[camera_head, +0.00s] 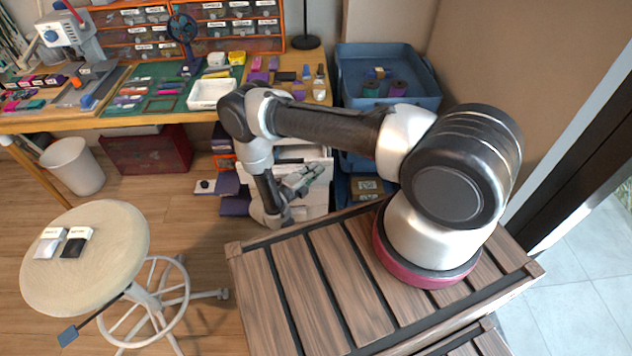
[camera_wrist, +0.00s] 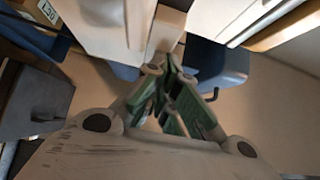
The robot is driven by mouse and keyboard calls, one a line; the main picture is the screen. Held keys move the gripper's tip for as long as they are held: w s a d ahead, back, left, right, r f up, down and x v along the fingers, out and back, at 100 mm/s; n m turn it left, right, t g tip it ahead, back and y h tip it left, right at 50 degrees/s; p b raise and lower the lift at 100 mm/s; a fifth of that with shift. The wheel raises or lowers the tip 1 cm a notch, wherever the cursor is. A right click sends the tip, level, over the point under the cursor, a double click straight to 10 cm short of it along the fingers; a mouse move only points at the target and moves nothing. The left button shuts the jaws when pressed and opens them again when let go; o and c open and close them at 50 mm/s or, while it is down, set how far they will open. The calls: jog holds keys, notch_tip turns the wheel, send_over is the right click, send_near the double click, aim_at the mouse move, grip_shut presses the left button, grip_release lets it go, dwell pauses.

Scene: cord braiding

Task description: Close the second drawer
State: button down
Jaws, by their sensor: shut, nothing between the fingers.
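A white drawer unit (camera_head: 318,198) stands under the workbench's right end, partly hidden behind my arm. Its upper part juts toward me, but I cannot tell clearly which drawer is out. In the wrist view, pale panels (camera_wrist: 105,28) that look like drawer parts fill the top. My gripper (camera_head: 316,172) is in front of the unit, with its green-padded fingers together and nothing held. In the wrist view, the fingertips (camera_wrist: 165,68) are close to the pale panel's edge; I cannot tell whether they touch it.
A blue cart (camera_head: 425,102) with trays stands right of the unit. The workbench (camera_head: 130,118) is crowded with parts and tools. A round stool (camera_head: 110,262) is at lower left, a red toolbox (camera_head: 145,152) under the bench. Floor between stool and unit is mostly clear.

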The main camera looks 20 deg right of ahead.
aim_at(315, 159)
jog(key=shift+w+d, duration=0.25)
jog(key=shift+w, duration=0.5)
jog(key=shift+w+d, duration=0.25)
jog(key=shift+w, duration=0.55)
jog(key=shift+w+d, duration=0.25)
jog(key=shift+w, duration=0.5)
